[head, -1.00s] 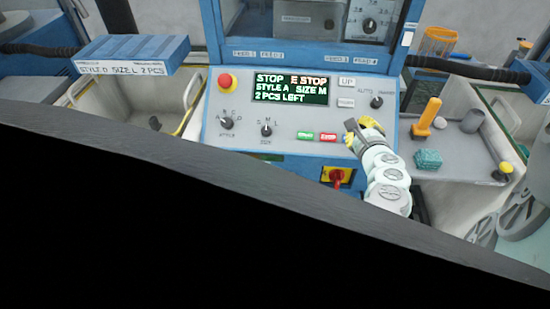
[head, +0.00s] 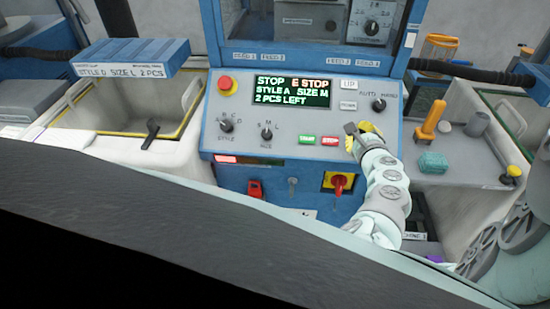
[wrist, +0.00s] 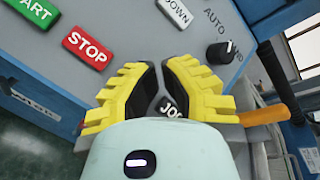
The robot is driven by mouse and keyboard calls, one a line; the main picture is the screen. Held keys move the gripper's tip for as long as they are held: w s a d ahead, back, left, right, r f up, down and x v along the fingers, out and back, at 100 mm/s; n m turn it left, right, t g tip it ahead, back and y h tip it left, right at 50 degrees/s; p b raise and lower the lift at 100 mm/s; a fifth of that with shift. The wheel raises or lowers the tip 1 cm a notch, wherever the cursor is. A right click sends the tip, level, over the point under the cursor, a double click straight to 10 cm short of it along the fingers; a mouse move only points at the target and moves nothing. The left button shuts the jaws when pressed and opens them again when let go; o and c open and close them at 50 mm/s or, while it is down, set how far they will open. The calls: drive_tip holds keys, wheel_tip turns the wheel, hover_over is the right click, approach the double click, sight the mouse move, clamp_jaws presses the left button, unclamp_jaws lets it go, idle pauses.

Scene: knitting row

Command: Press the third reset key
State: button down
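No key with a readable "reset" label shows in either view. The blue-framed machine's grey control panel (head: 300,118) carries a green START key (head: 307,140), a red STOP key (head: 329,141), and white UP (head: 348,83) and DOWN (head: 348,105) keys. The wrist view shows STOP (wrist: 87,50), DOWN (wrist: 176,12) and a dark JOG key (wrist: 170,108) seen between the fingers. My gripper (head: 358,128) is at the panel's lower right, right of STOP. Its yellow fingers (wrist: 161,64) converge at the tips with nothing held. Contact with the panel cannot be told.
The display (head: 292,90) reads STOP, E STOP, STYLE A, SIZE M, 2 PCS LEFT. A red emergency button (head: 225,83) sits upper left. Below are a red rotary switch (head: 339,183) and a red lit strip (head: 227,159). An orange-handled tool (head: 430,117) stands at right.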

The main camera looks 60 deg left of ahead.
drive_tip(key=shift+f, duration=0.1)
idle(0.7)
drive_tip(key=shift+w+a+f+b, duration=0.2)
drive_tip(key=shift+f+b, duration=0.05)
drive_tip(key=shift+b, duration=0.15)
drive_tip(key=shift+w+a+f+b, duration=0.1)
drive_tip(key=shift+a+f+b, duration=0.05)
drive_tip(key=shift+f+b, duration=0.2)
idle(0.5)
idle(0.4)
drive_tip(key=shift+s+d+r+p, duration=0.3)
drive_tip(key=shift+d+r+p, duration=0.05)
drive_tip(key=shift+r+p, duration=0.3)
drive_tip(key=shift+r, duration=0.1)
drive_tip(key=shift+s+d+r+p, duration=0.3)
drive_tip(key=shift+d+r+p, duration=0.1)
drive_tip(key=shift+r+p, duration=0.25)
drive_tip(key=shift+s+d+r+p, duration=0.35)
drive_tip(key=shift+d+r+p, duration=0.1)
drive_tip(key=shift+r+p, duration=0.15)
drive_tip(key=shift+s+d+r+p, duration=0.3)
drive_tip(key=shift+d+r+p, duration=0.1)
drive_tip(key=shift+r+p, duration=0.25)
